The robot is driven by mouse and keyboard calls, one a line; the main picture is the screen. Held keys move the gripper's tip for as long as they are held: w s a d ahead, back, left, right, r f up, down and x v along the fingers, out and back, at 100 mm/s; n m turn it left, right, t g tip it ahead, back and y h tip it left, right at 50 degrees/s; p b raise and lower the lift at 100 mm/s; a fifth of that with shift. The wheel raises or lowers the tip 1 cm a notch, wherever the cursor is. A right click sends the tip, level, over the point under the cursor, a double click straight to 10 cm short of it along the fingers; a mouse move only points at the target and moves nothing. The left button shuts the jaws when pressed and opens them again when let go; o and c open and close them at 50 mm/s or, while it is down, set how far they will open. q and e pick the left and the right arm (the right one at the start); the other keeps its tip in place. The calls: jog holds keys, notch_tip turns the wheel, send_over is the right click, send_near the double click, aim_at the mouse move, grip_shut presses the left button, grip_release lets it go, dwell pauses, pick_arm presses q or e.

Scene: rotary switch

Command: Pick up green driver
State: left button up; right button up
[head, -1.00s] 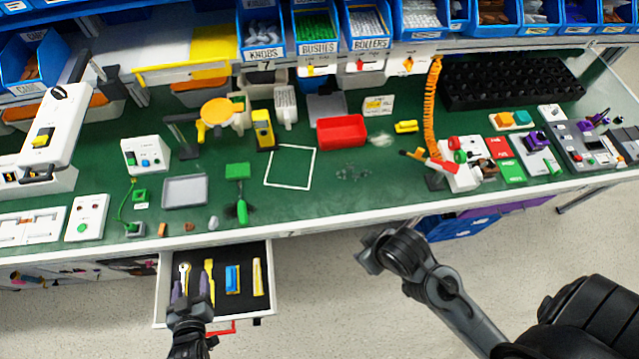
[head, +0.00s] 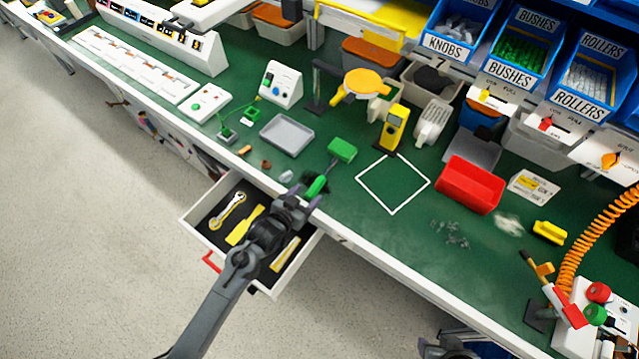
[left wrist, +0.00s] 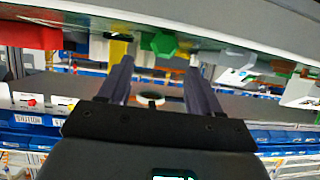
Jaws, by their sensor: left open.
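The green driver (head: 317,187) lies on the green bench top close to the front edge, its green handle toward me. Its dark shaft points away toward a green block (head: 341,150). My left gripper (head: 298,199) is open and empty at the bench edge, just short of the handle, and partly overlaps it in the head view. In the left wrist view the handle's green hexagonal end (left wrist: 163,43) shows ahead between the two open fingers (left wrist: 158,72). A part of my right arm (head: 446,349) shows at the bottom edge; its fingers cannot be made out.
An open drawer (head: 190,222) with a wrench (head: 228,210) and yellow tools lies below my left arm. A grey tray (head: 287,133) stands left of the driver. A white square outline (head: 393,184) marks clear bench to the right, before a red bin (head: 470,184).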

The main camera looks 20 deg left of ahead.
aim_at(316, 185)
pick_arm(q)
jog(key=shift+x, duration=0.8)
jog(key=shift+b+x, duration=0.65)
jog(key=shift+x, duration=1.5)
jog(key=shift+r, duration=0.1)
jog(key=shift+c, duration=0.2)
jog(key=c, duration=1.1)
